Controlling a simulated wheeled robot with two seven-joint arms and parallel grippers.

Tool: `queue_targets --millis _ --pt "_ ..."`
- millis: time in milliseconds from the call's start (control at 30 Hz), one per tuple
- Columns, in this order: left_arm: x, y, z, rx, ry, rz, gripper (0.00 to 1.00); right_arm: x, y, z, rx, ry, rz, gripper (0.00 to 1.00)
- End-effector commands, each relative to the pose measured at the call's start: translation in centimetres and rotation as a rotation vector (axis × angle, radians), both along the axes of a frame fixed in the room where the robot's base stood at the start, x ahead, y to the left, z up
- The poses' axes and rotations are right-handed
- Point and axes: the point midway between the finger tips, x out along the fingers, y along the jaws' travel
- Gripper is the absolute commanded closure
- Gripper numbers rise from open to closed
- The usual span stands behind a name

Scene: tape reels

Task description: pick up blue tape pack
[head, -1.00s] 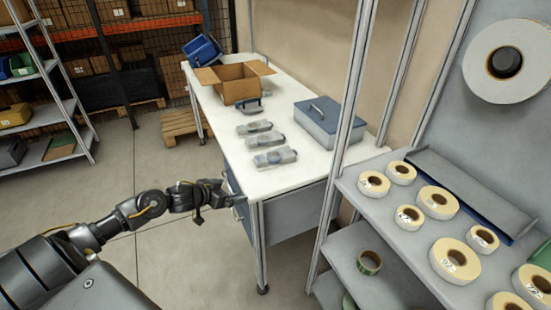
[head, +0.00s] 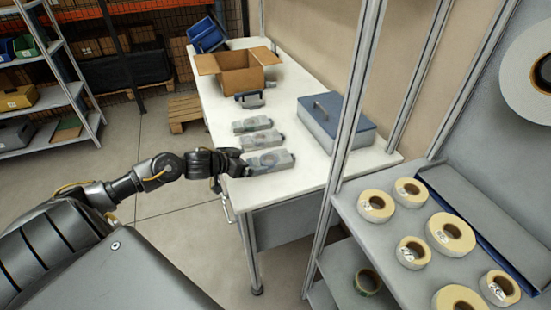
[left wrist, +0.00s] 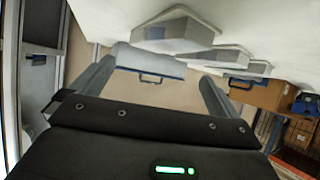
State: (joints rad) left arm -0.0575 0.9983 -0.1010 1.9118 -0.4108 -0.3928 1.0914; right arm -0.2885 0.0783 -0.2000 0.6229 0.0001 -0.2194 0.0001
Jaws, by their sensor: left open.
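Several pale grey packs lie in a row on the white table. The nearest pack (head: 269,161) shows a faint round shape; another pack (head: 261,140) and a farther one (head: 252,125) lie behind it. Their colours are too faint to tell which is the blue tape pack. My left gripper (head: 243,168) is at the table's left edge, beside the left end of the nearest pack, and partly hidden by its own wrist. In the left wrist view its fingers (left wrist: 158,80) are spread with nothing between them; a pack (left wrist: 180,36) shows beyond them. My right gripper is not in view.
A grey-blue case (head: 335,122) stands right of the packs, near a metal post. An open cardboard box (head: 241,78) and a blue bin (head: 207,35) stand at the far end. A shelf with several tape rolls (head: 450,233) is at right.

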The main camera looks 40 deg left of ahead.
Motion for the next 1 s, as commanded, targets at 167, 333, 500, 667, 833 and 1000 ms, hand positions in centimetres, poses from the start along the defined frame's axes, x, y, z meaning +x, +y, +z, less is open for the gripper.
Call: queue_targets --millis 167,333,500,667,833,1000 --pt "2.1 -0.4 -1.0 -0.005 -0.002 0.005 0.00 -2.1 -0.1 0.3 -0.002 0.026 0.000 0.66" --pt "4.0 -0.8 -2.2 -0.002 0.000 0.003 0.00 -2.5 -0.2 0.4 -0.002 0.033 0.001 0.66" --pt "4.4 -1.0 -2.5 0.000 0.001 0.000 0.00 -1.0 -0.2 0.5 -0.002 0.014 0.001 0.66" --pt "5.5 -1.3 -3.0 -0.003 0.000 -0.001 0.00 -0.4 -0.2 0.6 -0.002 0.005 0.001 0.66" --pt "7.8 -1.8 -4.2 -0.003 0.001 0.001 0.00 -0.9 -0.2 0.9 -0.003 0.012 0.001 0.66" --pt "9.0 -2.1 -5.0 -0.001 -0.001 -0.002 0.00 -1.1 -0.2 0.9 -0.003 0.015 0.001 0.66"
